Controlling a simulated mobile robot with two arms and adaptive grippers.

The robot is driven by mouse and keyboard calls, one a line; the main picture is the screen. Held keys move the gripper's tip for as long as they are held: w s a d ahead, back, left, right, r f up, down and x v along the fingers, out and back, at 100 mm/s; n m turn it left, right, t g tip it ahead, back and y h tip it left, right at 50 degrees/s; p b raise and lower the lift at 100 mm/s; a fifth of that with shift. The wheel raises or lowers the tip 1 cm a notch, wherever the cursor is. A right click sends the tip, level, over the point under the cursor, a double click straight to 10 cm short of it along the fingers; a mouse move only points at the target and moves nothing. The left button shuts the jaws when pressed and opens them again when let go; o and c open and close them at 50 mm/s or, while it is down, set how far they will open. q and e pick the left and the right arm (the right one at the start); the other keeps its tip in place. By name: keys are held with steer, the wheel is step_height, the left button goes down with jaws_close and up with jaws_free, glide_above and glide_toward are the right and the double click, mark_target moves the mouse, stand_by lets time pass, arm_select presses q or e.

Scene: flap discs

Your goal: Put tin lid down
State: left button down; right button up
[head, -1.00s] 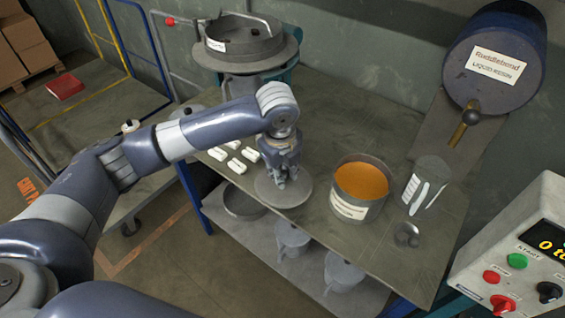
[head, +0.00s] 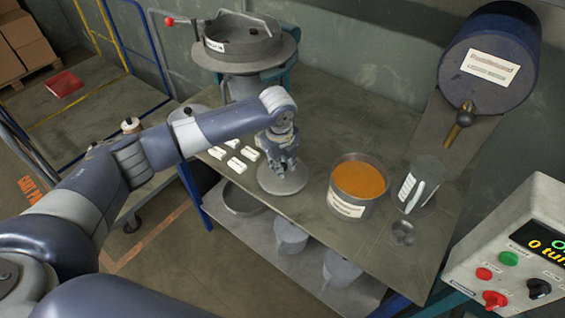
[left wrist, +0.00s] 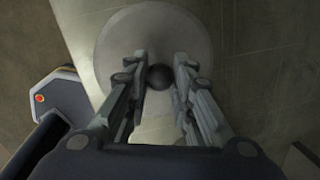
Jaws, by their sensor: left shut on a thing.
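The tin lid (head: 284,183) is a round grey disc at the front left part of the bench top, left of the open tin (head: 357,187) of orange material. My left gripper (head: 281,165) points down over the lid's middle. In the left wrist view the lid (left wrist: 118,48) lies below the fingers, and my left gripper (left wrist: 160,78) is shut on its dark round knob (left wrist: 159,76). The lid looks flat and level at the bench top; I cannot tell whether it touches. My right gripper is not in view.
Several white labelled blocks (head: 236,164) lie left of the lid. A clear container (head: 419,186) and a small dish (head: 402,233) are right of the tin. The bench's front edge is close to the lid.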

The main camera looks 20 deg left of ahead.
mark_target(280, 180)
arm_select(q)
steer(key=c, duration=1.4)
jaws_free()
steer(key=shift+f, duration=0.1)
steer(key=shift+o, duration=0.2)
step_height(280, 180, up, 12)
steer(key=s+b, duration=0.1)
steer(key=s, duration=0.1)
